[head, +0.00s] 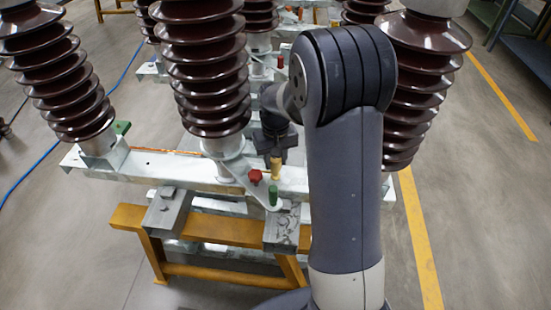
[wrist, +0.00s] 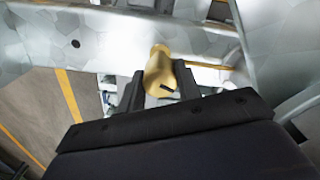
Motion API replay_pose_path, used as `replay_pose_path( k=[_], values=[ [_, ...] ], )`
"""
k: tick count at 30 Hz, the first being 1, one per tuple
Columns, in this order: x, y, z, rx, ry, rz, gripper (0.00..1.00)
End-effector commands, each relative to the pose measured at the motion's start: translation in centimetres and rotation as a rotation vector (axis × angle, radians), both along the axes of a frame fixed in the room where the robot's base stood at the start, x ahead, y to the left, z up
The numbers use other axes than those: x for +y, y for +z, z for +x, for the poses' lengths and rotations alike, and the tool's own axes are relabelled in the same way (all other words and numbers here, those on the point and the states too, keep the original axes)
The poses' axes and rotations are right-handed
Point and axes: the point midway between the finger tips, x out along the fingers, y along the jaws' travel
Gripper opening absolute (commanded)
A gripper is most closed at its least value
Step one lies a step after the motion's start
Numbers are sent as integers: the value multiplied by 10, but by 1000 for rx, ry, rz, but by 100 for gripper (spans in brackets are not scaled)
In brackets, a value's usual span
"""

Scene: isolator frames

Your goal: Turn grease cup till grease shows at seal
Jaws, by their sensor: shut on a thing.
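The brass grease cup (wrist: 160,70) is in the middle of the wrist view, between the two dark fingers of my gripper (wrist: 158,88). My gripper is shut on it. A dark slot or mark shows on the cup's near face. In the head view the brass cup (head: 276,168) shows small below my gripper (head: 277,152), beside the galvanised beam. I cannot make out the seal or any grease in either view.
Brown ribbed insulators (head: 203,65) stand on the galvanised beam (head: 185,172), close around my arm. A red knob (head: 255,176) and a green knob (head: 273,195) sit near the cup. A yellow trestle (head: 225,232) carries the frame.

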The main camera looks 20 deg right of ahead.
Motion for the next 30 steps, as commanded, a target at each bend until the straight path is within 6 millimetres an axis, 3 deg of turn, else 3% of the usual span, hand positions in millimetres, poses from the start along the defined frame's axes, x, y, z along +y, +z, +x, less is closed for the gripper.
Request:
replay_pose_path(
  k=[9, 23, 30],
  values=[
    [0, 0, 0, -1, 1, 0, 54],
    [0, 0, 0, 0, 17, 0, 54],
    [0, 0, 0, 0, 170, 0, 54]
  ],
)
